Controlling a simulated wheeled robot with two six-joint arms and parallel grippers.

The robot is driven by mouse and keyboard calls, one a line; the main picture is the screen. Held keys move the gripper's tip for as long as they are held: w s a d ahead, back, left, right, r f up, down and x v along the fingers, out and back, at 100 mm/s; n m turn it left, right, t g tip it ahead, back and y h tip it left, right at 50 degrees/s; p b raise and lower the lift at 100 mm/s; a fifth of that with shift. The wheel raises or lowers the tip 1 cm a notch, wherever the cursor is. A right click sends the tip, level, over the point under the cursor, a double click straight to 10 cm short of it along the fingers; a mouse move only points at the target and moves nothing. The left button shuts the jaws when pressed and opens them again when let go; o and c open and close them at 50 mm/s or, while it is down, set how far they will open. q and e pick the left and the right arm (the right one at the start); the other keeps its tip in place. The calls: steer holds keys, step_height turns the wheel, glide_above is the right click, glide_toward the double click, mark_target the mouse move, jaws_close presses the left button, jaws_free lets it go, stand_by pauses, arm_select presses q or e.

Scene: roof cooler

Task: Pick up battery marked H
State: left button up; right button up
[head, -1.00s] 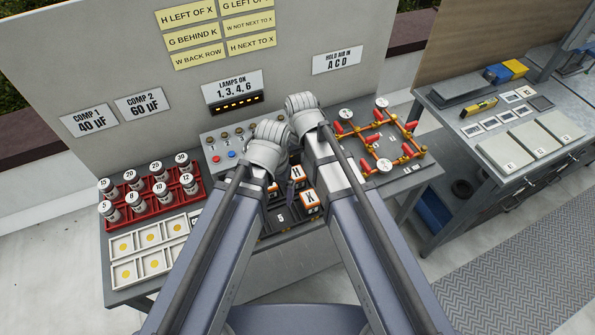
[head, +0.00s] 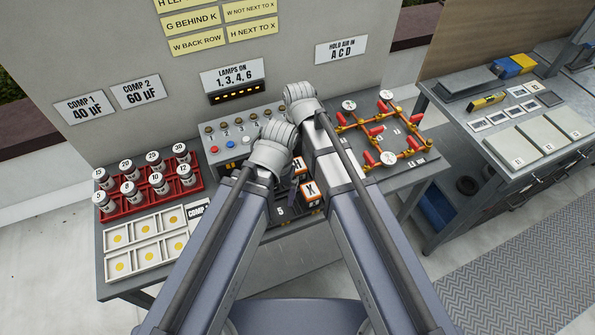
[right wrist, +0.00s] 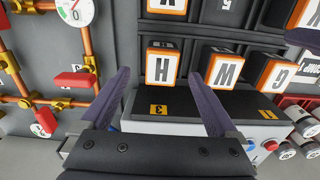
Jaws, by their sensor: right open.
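In the right wrist view, the battery marked H (right wrist: 162,66) stands in a dark rack (right wrist: 203,107), its orange-edged white face towards the camera. My right gripper (right wrist: 165,78) is open, with one finger on each side of this battery in the picture. Nothing is held; whether the fingertips reach the battery's depth is unclear. A yellow 3 marks the ledge in front of it. In the head view, my arms hide much of the rack, and my left gripper cannot be made out.
Pipes with red-handled valves (head: 380,132) stand right of the rack. A button panel (head: 235,140) is behind it. A red capacitor rack (head: 150,190) and white trays (head: 145,245) lie to the left. A second bench (head: 510,125) stands at the right.

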mark_target(297, 164)
arm_select(q)
step_height(297, 164, down, 5)
steer(key=b, duration=0.4)
steer(key=shift+r, duration=0.1)
arm_select(e)
step_height(297, 164, down, 5)
steer(key=shift+a+r, duration=0.1)
steer(key=shift+a, duration=0.05)
arm_select(q)
steer(key=shift+r, duration=0.1)
arm_select(e)
jaws_close()
